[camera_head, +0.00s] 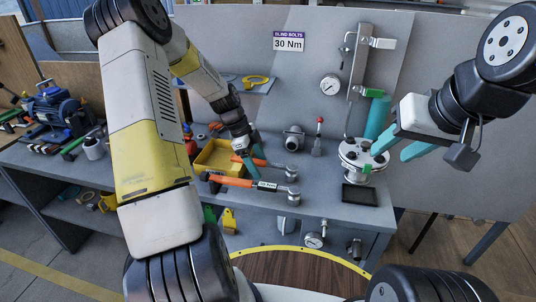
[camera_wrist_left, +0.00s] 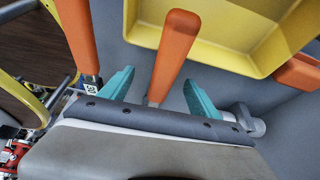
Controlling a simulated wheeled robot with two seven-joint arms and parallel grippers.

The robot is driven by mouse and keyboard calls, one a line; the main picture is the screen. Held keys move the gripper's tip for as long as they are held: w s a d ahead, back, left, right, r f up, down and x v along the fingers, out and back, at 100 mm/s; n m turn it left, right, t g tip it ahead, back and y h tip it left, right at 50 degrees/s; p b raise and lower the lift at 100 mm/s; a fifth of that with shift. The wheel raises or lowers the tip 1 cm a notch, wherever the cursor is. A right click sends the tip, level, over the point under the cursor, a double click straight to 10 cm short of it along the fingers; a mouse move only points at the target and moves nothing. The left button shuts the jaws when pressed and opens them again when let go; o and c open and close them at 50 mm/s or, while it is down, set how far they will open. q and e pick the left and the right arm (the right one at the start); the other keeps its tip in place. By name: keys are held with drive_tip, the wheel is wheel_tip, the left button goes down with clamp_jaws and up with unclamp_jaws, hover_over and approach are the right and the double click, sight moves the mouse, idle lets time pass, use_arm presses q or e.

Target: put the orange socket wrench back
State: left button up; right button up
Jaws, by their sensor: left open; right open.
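Two orange-handled wrenches lie on the grey bench. The rear one (camera_head: 262,163) is partly hidden by my left gripper (camera_head: 246,165). In the left wrist view, an orange handle (camera_wrist_left: 172,50) lies between the open teal fingers of my left gripper (camera_wrist_left: 158,92), with gaps on both sides. A labelled orange handle (camera_wrist_left: 78,35) is left of the fingers there. My right gripper (camera_head: 400,152) is open and empty, beside the flanged valve.
A yellow bin (camera_head: 212,157) stands left of the wrenches; it also shows close by in the left wrist view (camera_wrist_left: 210,45). A flanged valve (camera_head: 362,154) and a black tray (camera_head: 360,195) are at right. A "30 Nm" sign (camera_head: 289,42) hangs on the back panel.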

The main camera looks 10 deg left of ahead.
use_arm(q)
drive_tip(key=shift+v, duration=2.2)
drive_tip(key=v, duration=0.7)
drive_tip(key=shift+r, duration=0.3)
drive_tip(key=s+d+r+n+t, duration=0.2)
drive_tip(key=s+r+n, duration=0.3)
drive_tip(key=s, duration=0.3)
drive_tip(key=s+d+r+n+t+y, duration=0.1)
drive_tip(key=s+d+r+n+t, duration=0.1)
drive_tip(key=s+r+n, duration=0.3)
drive_tip(key=s+d+r+n+t+y, duration=0.1)
drive_tip(key=s+d+r+n+t, duration=0.1)
drive_tip(key=s+r+n, duration=0.4)
drive_tip(key=shift+s+d+n, duration=0.7)
drive_tip(key=shift+s+d, duration=0.05)
drive_tip(key=shift+s, duration=1.9)
